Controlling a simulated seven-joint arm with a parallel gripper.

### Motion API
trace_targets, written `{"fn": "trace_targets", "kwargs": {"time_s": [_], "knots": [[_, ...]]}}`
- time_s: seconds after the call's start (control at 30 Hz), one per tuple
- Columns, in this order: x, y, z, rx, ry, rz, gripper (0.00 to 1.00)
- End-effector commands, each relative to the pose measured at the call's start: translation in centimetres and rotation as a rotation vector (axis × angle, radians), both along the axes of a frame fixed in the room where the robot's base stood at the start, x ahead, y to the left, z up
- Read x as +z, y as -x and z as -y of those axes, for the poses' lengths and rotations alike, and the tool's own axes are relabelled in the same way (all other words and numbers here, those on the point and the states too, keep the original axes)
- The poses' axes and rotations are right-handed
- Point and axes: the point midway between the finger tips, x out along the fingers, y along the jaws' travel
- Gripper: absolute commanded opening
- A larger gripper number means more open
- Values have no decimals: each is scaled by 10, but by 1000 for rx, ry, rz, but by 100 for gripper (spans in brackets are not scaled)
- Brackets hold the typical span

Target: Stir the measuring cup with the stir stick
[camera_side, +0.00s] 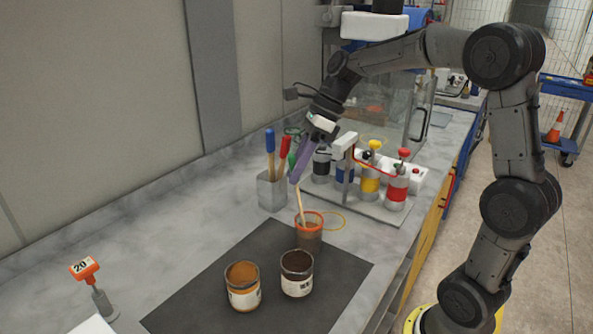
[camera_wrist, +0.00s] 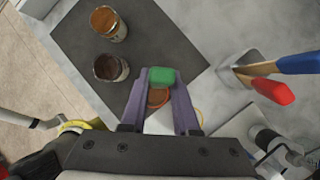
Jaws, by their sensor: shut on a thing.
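My gripper (camera_side: 295,177), with purple fingers, is shut on the stir stick (camera_side: 300,205). The stick has a pale wooden shaft and a green grip, which shows between the fingertips in the wrist view (camera_wrist: 161,76). The shaft slants slightly and its lower end is inside the measuring cup (camera_side: 308,240), hidden by the cup wall. The cup has an orange-red rim and brown contents, and stands upright at the far edge of the dark mat. In the wrist view, the cup (camera_wrist: 157,97) is partly hidden behind the grip and fingers.
Two open paint cans, one ochre (camera_side: 243,287) and one dark brown (camera_side: 297,274), stand on the dark mat (camera_side: 200,310). A metal holder (camera_side: 272,190) with blue and red handled tools is behind left. A rack of coloured bottles (camera_side: 370,183) stands behind right. The counter's left is mostly clear.

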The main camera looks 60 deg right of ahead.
Motion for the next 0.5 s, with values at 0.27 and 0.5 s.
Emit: {"fn": "trace_targets", "kwargs": {"time_s": [0.27, 0.5], "knots": [[21, -5, 0, 1, 1, 1, 0], [38, -8, 0, 1, 1, 1, 0]]}}
